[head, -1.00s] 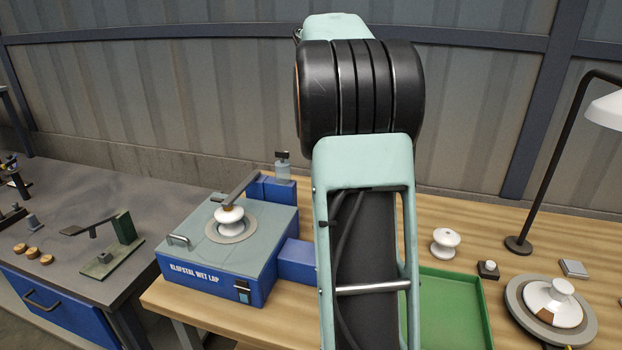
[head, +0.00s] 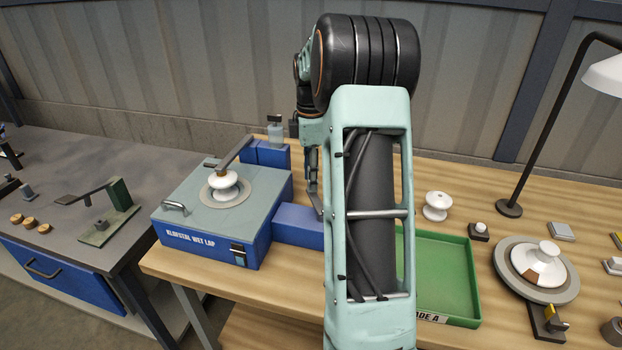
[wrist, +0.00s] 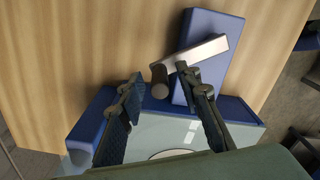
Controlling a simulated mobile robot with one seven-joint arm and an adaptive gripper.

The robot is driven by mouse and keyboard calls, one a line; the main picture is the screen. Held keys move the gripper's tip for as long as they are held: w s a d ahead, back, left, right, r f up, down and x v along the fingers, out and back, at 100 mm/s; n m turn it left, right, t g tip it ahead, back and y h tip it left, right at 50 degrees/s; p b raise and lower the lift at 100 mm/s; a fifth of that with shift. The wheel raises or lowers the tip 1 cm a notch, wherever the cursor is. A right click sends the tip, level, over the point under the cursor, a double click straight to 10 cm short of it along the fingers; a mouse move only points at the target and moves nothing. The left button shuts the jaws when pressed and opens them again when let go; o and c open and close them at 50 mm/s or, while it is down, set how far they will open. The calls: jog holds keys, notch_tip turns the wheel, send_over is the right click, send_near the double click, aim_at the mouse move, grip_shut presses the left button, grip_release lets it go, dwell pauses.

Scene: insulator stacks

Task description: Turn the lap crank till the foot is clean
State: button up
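The blue wet lap (head: 205,247) stands on the wooden bench. A white insulator (head: 224,183) sits on its round plate (head: 205,197), under a grey arm (head: 236,153); its underside is hidden. The crank shows in the wrist view as a pale bar (wrist: 205,55) with a dark round grip (wrist: 159,85), over the lap's blue side housing (wrist: 197,93). My arm hides the crank in the head view. My gripper (wrist: 160,76) is open, its fingertips on either side of the grip in the picture. I cannot tell whether they touch it. One finger (head: 314,190) shows beside the lap in the head view.
A green tray (head: 462,310) lies right of my forearm. Behind it stands a loose white insulator (head: 436,206). Another insulator (head: 545,262) sits on a round grey stand at the right, near a lamp (head: 510,207). A grey side bench (head: 75,173) is at left.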

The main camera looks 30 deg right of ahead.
jog(key=shift+f, duration=0.55)
grip_shut()
